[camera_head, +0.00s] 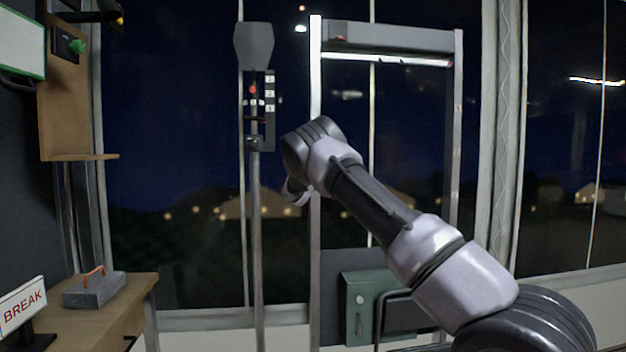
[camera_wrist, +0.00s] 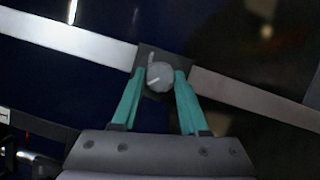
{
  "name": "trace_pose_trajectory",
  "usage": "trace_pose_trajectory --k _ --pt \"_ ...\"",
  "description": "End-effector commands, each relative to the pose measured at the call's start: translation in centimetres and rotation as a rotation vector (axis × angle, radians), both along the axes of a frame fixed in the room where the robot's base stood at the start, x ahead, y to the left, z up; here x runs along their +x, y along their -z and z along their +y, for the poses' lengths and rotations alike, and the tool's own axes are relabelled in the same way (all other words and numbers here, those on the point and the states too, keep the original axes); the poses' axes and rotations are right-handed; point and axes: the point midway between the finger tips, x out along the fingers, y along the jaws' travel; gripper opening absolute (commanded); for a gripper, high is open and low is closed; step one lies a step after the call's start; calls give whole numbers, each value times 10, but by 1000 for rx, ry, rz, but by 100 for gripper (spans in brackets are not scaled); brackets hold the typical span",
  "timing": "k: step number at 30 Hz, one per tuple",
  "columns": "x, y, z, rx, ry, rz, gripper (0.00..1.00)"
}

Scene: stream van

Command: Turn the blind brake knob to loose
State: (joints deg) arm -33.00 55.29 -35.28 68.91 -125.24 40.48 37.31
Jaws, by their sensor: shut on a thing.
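The blind brake knob (camera_wrist: 160,76) is a small round grey knob with a pale pointer line, on a dark square plate (camera_wrist: 147,55) fixed to a metal bar. A short pale mark sits on the plate just above the knob. The pointer line slants to the lower left in the wrist view, away from that mark. My gripper (camera_wrist: 161,80) has its two teal fingers on either side of the knob, shut on it. In the head view my arm reaches to the upright of the metal frame (camera_head: 316,120), and the gripper and knob are hidden behind it.
A slim pole with a dark head (camera_head: 254,45) stands left of the frame. A green box (camera_head: 360,305) is low behind my arm. At the left a wooden desk (camera_head: 115,310) holds a grey block (camera_head: 95,290) and a BREAK sign (camera_head: 22,305). Dark windows lie behind.

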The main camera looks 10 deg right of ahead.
Motion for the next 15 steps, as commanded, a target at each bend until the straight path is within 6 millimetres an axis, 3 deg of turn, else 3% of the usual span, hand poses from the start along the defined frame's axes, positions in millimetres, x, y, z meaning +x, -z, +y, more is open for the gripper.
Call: trace_pose_trajectory --k 3,4,6,15 --pt "0 1 0 1 0 2 0" --pt "0 1 0 1 0 2 55" --pt "0 1 0 2 0 1 74" --pt "-1 0 0 1 0 1 74"
